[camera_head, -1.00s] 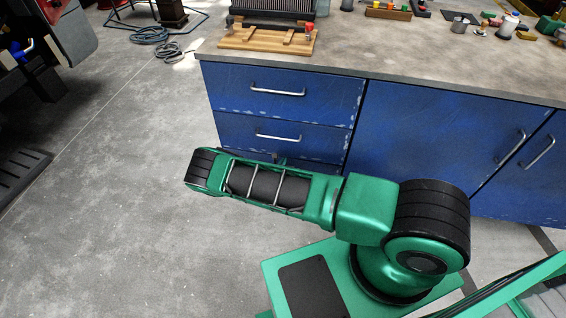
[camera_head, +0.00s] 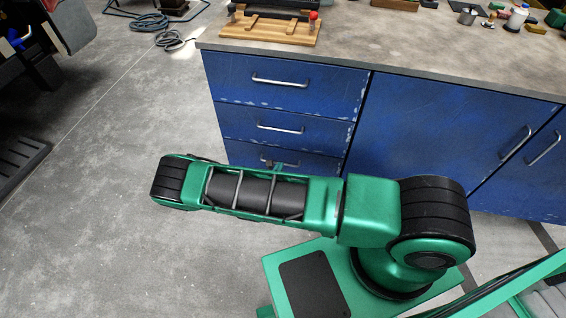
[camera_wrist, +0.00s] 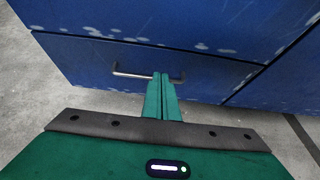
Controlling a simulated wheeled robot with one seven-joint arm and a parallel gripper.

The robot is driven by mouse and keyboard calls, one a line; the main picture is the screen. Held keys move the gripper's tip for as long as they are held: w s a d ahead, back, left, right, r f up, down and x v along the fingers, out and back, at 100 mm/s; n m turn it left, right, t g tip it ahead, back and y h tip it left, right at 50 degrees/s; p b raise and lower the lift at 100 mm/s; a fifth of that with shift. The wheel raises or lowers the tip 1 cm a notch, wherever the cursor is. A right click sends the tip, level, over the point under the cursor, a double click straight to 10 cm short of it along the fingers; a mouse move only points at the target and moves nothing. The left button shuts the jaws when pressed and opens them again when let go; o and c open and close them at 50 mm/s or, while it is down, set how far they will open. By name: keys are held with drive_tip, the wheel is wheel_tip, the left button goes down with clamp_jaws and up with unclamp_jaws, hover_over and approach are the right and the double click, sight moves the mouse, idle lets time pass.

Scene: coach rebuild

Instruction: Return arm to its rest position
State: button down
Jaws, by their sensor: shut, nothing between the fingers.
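My arm (camera_head: 255,194) is green with black bands and stretches to the left across the head view, in front of a blue cabinet. My gripper (camera_wrist: 160,77) shows in the wrist view with its two green fingers together and nothing between them. The fingertips overlap the metal handle (camera_wrist: 125,73) of a blue drawer (camera_wrist: 85,58) in the picture; whether they touch it I cannot tell. In the head view the arm hides most of the gripper.
The blue cabinet (camera_head: 420,130) with drawers and doors stands close beyond my arm. Its grey worktop (camera_head: 400,45) holds a wooden stand (camera_head: 265,29) and several small items. Coiled cable (camera_head: 170,40) lies on the floor at the back left.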

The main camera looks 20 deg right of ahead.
drive_tip(key=v, duration=0.2)
drive_tip(key=shift+s+a+r, duration=0.1)
drive_tip(key=shift+s, duration=0.1)
